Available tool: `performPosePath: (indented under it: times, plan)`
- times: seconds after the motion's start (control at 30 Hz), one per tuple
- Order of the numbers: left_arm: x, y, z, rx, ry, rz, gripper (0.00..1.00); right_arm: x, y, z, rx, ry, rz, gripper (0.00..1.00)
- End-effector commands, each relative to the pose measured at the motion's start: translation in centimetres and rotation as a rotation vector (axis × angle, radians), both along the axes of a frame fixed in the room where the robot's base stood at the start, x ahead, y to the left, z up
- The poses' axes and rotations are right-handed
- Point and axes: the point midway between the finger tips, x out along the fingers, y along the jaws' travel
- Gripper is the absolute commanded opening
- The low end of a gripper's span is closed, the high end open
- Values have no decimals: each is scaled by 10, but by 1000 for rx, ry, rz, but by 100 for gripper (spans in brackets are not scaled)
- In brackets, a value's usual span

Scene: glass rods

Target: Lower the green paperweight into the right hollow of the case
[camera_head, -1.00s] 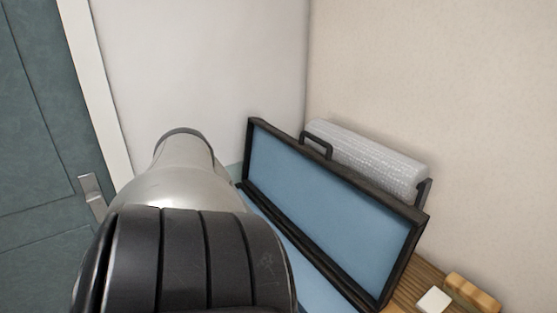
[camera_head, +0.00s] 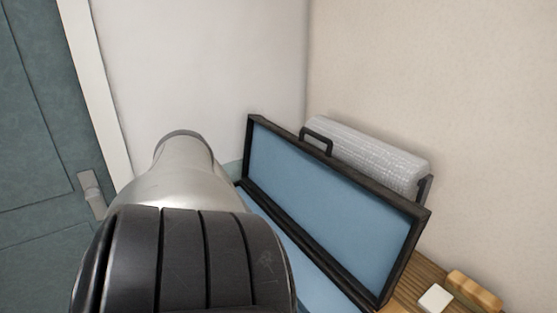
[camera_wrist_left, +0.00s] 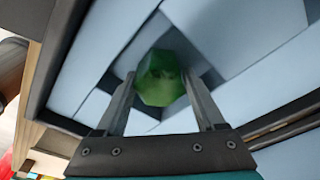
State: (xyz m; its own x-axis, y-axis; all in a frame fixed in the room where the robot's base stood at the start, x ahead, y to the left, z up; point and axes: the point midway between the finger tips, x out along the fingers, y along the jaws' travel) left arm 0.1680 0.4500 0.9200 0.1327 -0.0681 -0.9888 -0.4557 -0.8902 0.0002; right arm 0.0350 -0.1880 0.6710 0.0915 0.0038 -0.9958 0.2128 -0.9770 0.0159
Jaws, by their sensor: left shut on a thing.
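The green paperweight (camera_wrist_left: 160,90) shows in the left wrist view, a faceted dark green piece between the fingers of my left gripper (camera_wrist_left: 159,80), which is shut on it. Below it is the light blue foam of the open case (camera_wrist_left: 225,30), with angled recess edges around the paperweight. I cannot tell whether it is above the hollow or partly in it. In the head view the case's black-framed, blue-lined lid (camera_head: 335,205) stands open. My left arm hides the gripper, the paperweight and much of the case's lower half there. My right gripper is not in view.
A roll of bubble wrap (camera_head: 370,155) lies behind the lid by the wall. A white block (camera_head: 435,299) and a tan wooden piece (camera_head: 474,291) are on the wooden table (camera_head: 405,292) at the right. A teal door (camera_head: 35,150) is at the left.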

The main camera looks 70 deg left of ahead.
Motion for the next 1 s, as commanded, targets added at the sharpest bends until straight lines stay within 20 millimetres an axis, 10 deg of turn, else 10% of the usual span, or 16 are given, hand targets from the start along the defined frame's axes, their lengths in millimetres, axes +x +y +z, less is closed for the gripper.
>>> performPosePath:
  times: [0.17,0.2,0.4,1.0]
  plan:
    - [0,0,0,0,-1,0,0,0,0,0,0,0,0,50]
    - [0,0,0,0,-1,0,75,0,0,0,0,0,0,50]
    - [0,0,0,0,-1,0,97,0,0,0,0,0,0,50]
    - [-6,4,37,3,3,-6,100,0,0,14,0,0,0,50]
